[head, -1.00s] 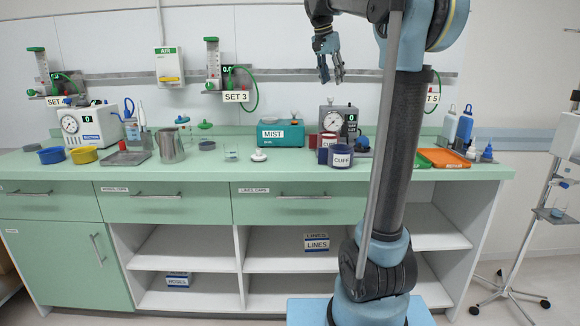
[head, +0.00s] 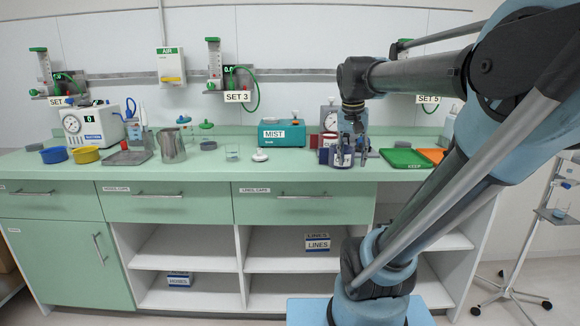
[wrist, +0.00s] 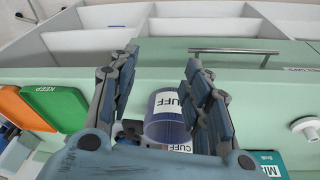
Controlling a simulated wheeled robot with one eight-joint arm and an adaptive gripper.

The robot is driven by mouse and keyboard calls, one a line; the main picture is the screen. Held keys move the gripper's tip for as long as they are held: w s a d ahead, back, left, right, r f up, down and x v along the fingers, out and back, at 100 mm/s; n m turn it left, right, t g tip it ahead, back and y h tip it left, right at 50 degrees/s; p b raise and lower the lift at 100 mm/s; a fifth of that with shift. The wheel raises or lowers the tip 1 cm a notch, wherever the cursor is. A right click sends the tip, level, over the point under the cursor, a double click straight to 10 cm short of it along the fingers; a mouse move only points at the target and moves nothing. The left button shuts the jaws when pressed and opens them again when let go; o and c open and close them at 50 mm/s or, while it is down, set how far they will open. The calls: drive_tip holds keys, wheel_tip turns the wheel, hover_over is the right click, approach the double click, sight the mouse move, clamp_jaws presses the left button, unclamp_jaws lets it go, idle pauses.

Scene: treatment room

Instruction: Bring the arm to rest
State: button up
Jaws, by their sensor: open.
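My gripper (head: 352,150) hangs from the raised, bent arm over the counter, pointing down at the blue CUFF jar (head: 340,162). In the wrist view my gripper (wrist: 162,68) is open, with one finger on each side of the view. The CUFF jar (wrist: 163,125) shows in the gap between the fingers. I cannot tell whether the fingers touch it or how far above it they are. In the head view the fingers overlap the jar and the gauge unit behind.
The teal MIST box (head: 281,134) stands left of the gripper. A green KEEP tray (head: 405,158) and an orange tray (head: 433,154) lie to the right. A white knobbed piece (head: 260,156) is on the green counter (head: 215,174). The counter front around it is clear.

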drive_tip(key=s+f+n, duration=0.1)
drive_tip(key=s+f, duration=0.6)
drive_tip(key=f, duration=0.3)
drive_tip(key=s+f+n+y, duration=0.1)
drive_tip(key=s+f+n, duration=0.1)
drive_tip(key=s+f, duration=0.5)
wheel_tip(320, 180, down, 3)
drive_tip(key=shift+s+a+f, duration=0.2)
drive_tip(key=shift+s, duration=0.2)
drive_tip(key=shift+w+f, duration=0.2)
drive_tip(key=shift+w, duration=0.3)
